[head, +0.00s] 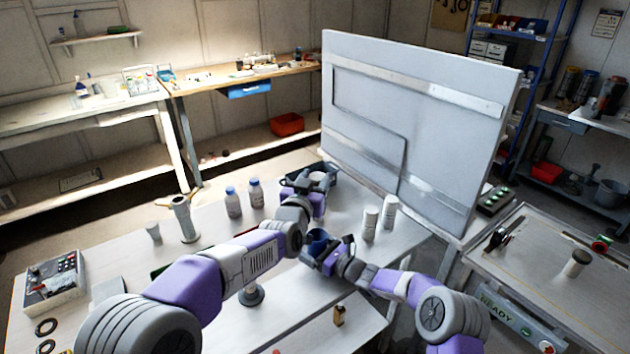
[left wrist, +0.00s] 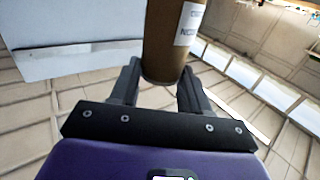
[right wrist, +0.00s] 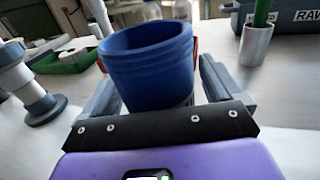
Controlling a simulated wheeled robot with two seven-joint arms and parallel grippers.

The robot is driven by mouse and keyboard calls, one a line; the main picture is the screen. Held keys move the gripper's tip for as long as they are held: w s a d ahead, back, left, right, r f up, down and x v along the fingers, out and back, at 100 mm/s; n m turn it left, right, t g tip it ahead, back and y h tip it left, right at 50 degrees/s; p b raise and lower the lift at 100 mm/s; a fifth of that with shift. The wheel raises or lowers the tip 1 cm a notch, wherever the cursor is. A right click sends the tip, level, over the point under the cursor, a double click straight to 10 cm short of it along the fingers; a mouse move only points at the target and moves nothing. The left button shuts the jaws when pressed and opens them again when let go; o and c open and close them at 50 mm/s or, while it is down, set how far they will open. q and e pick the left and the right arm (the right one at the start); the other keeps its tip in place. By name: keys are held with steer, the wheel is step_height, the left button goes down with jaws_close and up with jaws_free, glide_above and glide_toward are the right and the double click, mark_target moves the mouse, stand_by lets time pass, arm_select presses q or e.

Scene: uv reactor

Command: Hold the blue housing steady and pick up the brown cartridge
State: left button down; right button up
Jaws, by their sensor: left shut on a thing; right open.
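The brown cartridge (left wrist: 165,45), a cylinder with a white label, stands between the fingers of my left gripper (left wrist: 158,88) in the left wrist view. The gripper is shut on its lower end. In the head view my left gripper (head: 312,182) is above the table near the dark bin; I cannot make out the cartridge there. The blue housing (right wrist: 150,68), an open-topped round cup with red at its sides, is upright between the fingers of my right gripper (right wrist: 158,90), which is open around it. The housing also shows in the head view (head: 317,240), partly hidden by my arms.
A large grey panel (head: 420,120) rises behind. The right wrist view shows a dark bin marked RAW (right wrist: 295,42), a metal cup (right wrist: 256,45) and a green tray (right wrist: 65,60).

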steer(key=v, duration=1.2)
steer(key=shift+s, duration=0.15)
